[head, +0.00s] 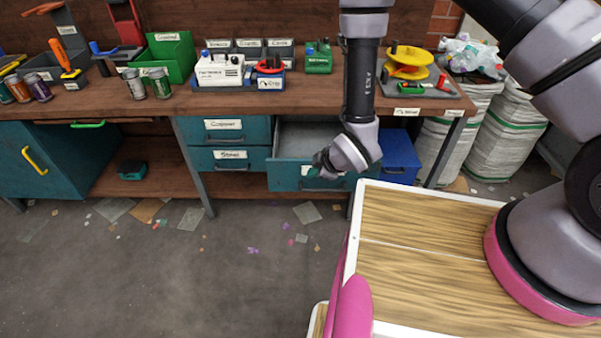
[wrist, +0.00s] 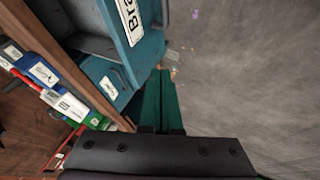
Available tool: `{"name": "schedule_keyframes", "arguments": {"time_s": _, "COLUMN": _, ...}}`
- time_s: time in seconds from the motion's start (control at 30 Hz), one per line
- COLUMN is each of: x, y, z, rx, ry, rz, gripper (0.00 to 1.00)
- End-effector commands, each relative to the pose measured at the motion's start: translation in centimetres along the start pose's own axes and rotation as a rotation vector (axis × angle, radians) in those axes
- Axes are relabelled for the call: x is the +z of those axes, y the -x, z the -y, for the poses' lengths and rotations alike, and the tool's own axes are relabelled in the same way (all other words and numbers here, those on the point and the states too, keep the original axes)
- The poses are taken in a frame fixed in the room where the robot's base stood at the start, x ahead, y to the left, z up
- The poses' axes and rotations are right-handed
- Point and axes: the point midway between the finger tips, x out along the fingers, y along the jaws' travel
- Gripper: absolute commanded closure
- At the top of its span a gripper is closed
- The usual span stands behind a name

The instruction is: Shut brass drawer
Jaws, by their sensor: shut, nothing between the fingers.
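The brass drawer (head: 285,174) is pulled out from under the workbench, its grey inside showing from above in the head view. In the wrist view its teal front (wrist: 148,50) carries a white label starting "Bra" (wrist: 129,18). My gripper (head: 318,166) is at the drawer's front, hiding part of it in the head view. In the wrist view the green fingers (wrist: 160,78) are together and empty, with their tips close to the drawer front. I cannot tell whether they touch it.
The copper drawer (head: 222,125) and the steel drawer (head: 232,155) sit closed to the left. A blue bin (head: 400,160) stands right of the open drawer, under the workbench (head: 330,95). White sacks (head: 505,130) stand farther right. The floor in front is open, with scattered scraps.

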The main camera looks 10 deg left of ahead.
Motion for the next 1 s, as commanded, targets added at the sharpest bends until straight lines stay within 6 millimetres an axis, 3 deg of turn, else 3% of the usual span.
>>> {"name": "schedule_keyframes", "arguments": {"time_s": 0.17, "x": 0.0, "y": -2.3, "z": 0.0, "rx": 0.001, "ry": -0.002, "rz": -0.001, "gripper": 1.00}}
{"name": "schedule_keyframes", "arguments": {"time_s": 0.53, "x": 0.0, "y": -10.1, "z": 0.0, "rx": 0.001, "ry": -0.002, "rz": 0.000, "gripper": 1.00}}
{"name": "schedule_keyframes", "arguments": {"time_s": 0.7, "x": 0.0, "y": -11.0, "z": -2.6, "rx": 0.003, "ry": -0.004, "rz": -0.001, "gripper": 1.00}}
{"name": "schedule_keyframes", "arguments": {"time_s": 1.0, "x": 0.0, "y": -11.6, "z": -3.7, "rx": 0.001, "ry": -0.003, "rz": 0.000, "gripper": 1.00}}
